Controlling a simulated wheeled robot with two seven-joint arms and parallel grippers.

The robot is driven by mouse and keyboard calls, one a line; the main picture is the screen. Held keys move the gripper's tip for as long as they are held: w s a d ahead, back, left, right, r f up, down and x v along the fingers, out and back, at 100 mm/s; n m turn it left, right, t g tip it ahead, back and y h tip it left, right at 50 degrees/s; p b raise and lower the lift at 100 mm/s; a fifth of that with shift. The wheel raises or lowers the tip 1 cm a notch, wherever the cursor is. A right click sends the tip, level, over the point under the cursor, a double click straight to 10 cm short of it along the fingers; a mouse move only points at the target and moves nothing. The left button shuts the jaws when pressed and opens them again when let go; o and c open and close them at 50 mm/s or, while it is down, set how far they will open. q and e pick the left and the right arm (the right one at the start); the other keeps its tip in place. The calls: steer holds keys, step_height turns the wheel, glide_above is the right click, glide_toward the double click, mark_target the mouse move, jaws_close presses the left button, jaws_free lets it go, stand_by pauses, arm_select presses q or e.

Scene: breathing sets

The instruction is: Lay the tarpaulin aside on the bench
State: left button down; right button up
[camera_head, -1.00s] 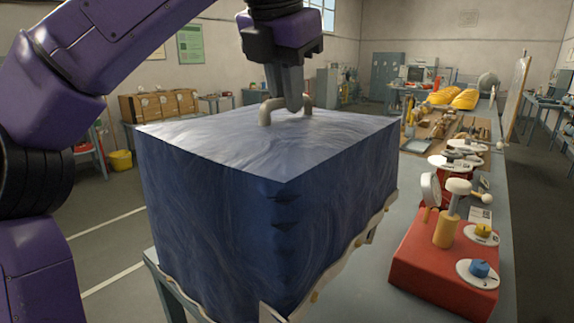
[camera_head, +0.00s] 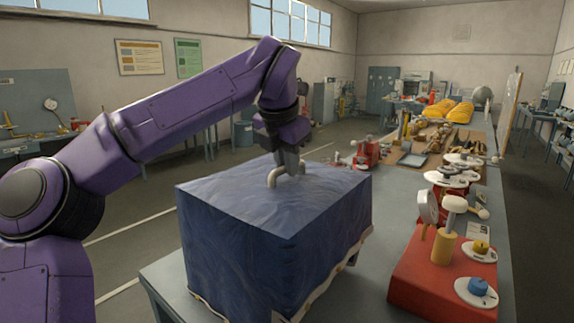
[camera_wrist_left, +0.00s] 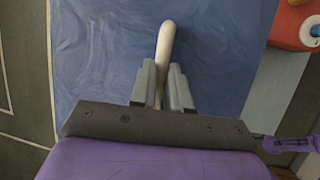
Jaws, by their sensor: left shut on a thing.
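The tarpaulin (camera_head: 240,235) is a dark blue, box-shaped cover with a pale ragged hem and a beige handle (camera_head: 273,178) on its flat top. It stands upright over the left part of the bench (camera_head: 393,205). Its near lower edge runs to the bottom of the head view, so I cannot tell whether it touches the bench. My left gripper (camera_head: 287,168) is shut on the handle from above. In the left wrist view the fingers (camera_wrist_left: 163,85) close around the handle, with blue cloth (camera_wrist_left: 105,50) below. What is under the cover is hidden.
A red box (camera_head: 425,270) with a gauge and knobs stands at the bench's right front. Behind it are more red devices (camera_head: 370,153), a tray (camera_head: 412,159) and yellow items (camera_head: 460,112). Bare bench surface lies between the tarpaulin and the red box.

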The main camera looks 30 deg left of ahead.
arm_select(q)
steer(key=shift+f, duration=0.45)
steer(key=c, duration=1.1)
jaws_free()
steer(key=v, duration=1.2)
steer(key=shift+p, duration=0.3)
